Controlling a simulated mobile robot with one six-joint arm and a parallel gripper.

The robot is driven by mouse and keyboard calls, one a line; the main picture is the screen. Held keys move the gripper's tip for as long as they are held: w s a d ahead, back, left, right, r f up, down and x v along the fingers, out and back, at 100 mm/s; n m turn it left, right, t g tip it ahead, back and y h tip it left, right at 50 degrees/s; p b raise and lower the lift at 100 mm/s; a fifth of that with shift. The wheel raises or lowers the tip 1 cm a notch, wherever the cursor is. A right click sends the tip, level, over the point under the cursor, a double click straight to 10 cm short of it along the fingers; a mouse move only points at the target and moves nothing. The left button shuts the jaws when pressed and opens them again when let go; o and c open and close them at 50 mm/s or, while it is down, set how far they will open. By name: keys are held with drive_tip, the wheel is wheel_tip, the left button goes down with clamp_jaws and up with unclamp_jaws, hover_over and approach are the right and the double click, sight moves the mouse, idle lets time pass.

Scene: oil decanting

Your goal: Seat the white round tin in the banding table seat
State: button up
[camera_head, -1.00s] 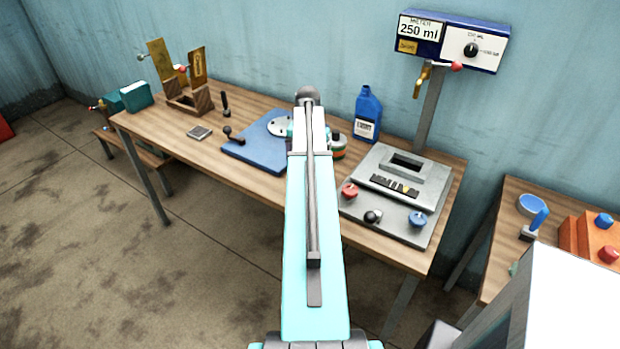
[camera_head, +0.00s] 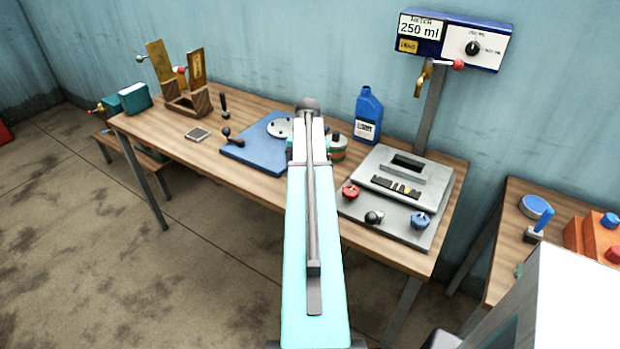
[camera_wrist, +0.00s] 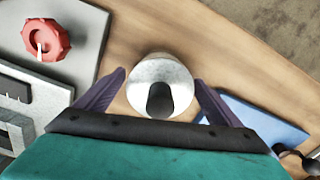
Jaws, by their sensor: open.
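The white round tin (camera_wrist: 139,78) stands on the wooden table in the wrist view, with a dark knob or spout on top. My gripper (camera_wrist: 160,82) is open, with one purple finger on each side of the tin. Gaps seem to show between the fingers and the tin. In the head view my arm hides the tin and my fingers. The banding table (camera_head: 250,151) is a blue base with a pale disc (camera_head: 279,127) and a dark crank. Its blue edge also shows right of the tin in the wrist view (camera_wrist: 262,122). The seat is partly hidden by my arm.
A grey metal plate (camera_head: 400,229) with red and blue knobs lies right of my arm. A blue bottle (camera_head: 368,118) stands behind, beside the meter post (camera_head: 431,115). A wooden holder (camera_head: 188,106) with brass plates is far left. Table is bare at front left.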

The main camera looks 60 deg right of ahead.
drive_tip(key=c, duration=1.5)
drive_tip(key=shift+r, duration=0.15)
drive_tip(key=shift+r+b, duration=0.8)
drive_tip(key=shift+r, duration=0.8)
drive_tip(key=s+a+b, duration=0.1)
drive_tip(key=s+a, duration=0.1)
drive_tip(key=a, duration=0.2)
drive_tip(key=s+a+r+b, duration=0.1)
drive_tip(key=s+a, duration=0.2)
drive_tip(key=a, duration=0.2)
drive_tip(key=s+a+b, duration=0.1)
drive_tip(key=s+a, duration=0.2)
drive_tip(key=a, duration=0.1)
drive_tip(key=shift+s+a+r+b, duration=0.1)
drive_tip(key=shift+a+r+b, duration=0.2)
drive_tip(key=shift+a+b, duration=0.05)
